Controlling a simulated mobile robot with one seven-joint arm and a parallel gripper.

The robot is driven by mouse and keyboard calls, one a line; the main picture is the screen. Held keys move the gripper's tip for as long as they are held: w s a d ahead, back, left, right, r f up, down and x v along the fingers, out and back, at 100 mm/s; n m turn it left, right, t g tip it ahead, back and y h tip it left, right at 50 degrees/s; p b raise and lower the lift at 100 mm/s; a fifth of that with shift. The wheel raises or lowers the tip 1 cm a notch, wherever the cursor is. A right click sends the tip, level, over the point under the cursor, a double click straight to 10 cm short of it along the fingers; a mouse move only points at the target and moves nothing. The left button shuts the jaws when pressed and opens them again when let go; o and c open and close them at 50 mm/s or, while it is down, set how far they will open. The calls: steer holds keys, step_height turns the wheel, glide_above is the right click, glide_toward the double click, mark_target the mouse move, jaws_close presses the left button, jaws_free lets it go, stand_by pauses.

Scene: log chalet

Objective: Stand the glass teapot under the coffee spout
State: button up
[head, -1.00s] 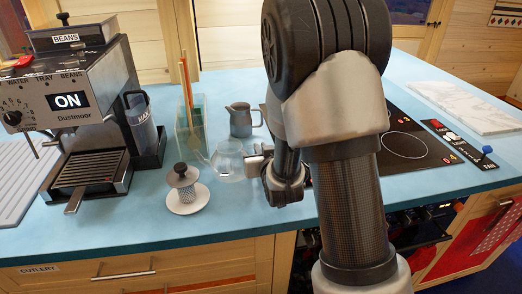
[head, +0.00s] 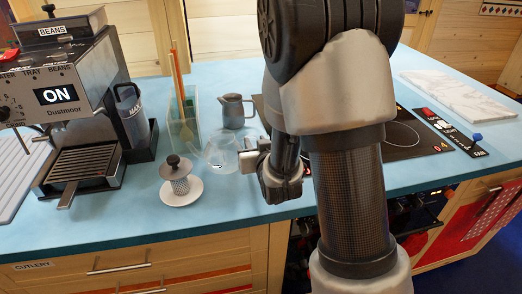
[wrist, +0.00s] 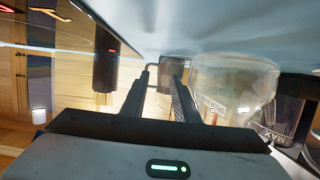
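The glass teapot (head: 221,152) stands upright on the blue counter, to the right of the coffee machine (head: 72,90) and behind the white saucer. It is see-through, and its spout points left. In the wrist view, which is upside down, the teapot (wrist: 236,85) is right beside the right-hand finger. My gripper (head: 246,156) is low over the counter at the teapot's right side. In the wrist view my gripper (wrist: 163,78) has its fingers apart, with a gap between them. Whether a finger touches the glass is unclear. The machine's drip tray (head: 82,168) is empty; its coffee spout is hard to make out.
A grey pitcher (head: 236,111) stands behind the teapot. A clear green-tinted box (head: 183,122) with sticks is behind left. A saucer (head: 182,195) with a knobbed grey item (head: 179,174) is in front left. A grey water jug (head: 131,115) is beside the machine. The hob (head: 405,140) lies right.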

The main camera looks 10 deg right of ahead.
steer(key=v, duration=0.3)
steer(key=shift+s+r+p, duration=0.1)
steer(key=shift+r+p, duration=0.3)
steer(key=shift+p, duration=1.8)
